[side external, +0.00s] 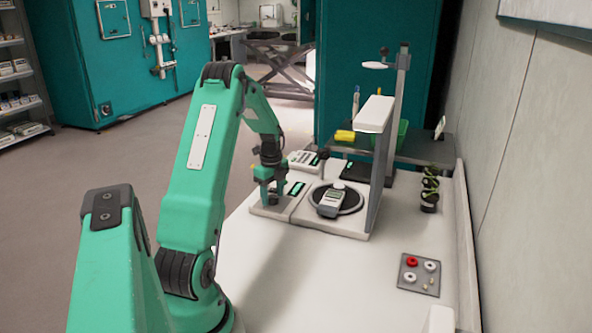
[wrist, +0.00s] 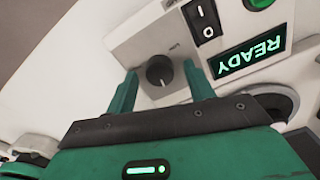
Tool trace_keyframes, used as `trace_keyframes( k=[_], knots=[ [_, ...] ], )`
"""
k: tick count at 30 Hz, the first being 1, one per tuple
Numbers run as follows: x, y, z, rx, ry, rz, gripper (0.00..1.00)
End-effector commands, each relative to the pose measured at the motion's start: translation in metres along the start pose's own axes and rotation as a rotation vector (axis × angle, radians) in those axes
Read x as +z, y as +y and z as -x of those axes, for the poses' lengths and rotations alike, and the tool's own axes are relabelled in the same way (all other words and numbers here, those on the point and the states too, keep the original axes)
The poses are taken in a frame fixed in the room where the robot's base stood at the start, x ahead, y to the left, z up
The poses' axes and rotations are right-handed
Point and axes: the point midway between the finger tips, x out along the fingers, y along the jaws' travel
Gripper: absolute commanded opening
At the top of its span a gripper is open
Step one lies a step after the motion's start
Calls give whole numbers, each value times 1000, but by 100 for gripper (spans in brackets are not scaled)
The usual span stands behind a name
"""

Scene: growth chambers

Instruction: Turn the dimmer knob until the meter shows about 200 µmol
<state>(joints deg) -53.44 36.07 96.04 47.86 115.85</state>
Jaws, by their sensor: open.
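The dimmer knob (wrist: 160,70) is dark and round with a pale pointer mark, on a light control box (wrist: 125,50) in the wrist view. My gripper (wrist: 160,67) is open, one finger on each side of the knob, with visible gaps. In the side view my gripper (side external: 270,197) points down over the controller at the bench's left edge and hides the knob. A handheld meter (side external: 331,204) with a small green screen lies on a black round plate (side external: 351,199); its reading is too small to read.
A green display (wrist: 249,60) reads READY, upside down, beside a rocker switch (wrist: 203,22). A white lamp head (side external: 374,113) on a post stands over the plate. A grey panel (side external: 419,274) with red and white round pieces lies front right. The front bench is mostly clear.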

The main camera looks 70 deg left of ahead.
Motion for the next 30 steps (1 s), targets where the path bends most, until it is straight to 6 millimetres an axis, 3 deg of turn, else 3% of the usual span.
trace_keyframes(
  k=[8, 21, 30],
  knots=[
    [0, 0, 9, -2, -1, 1, 53],
    [0, -1, 62, -3, -1, 0, 53],
    [0, 0, 78, 0, 0, 0, 53]
  ],
)
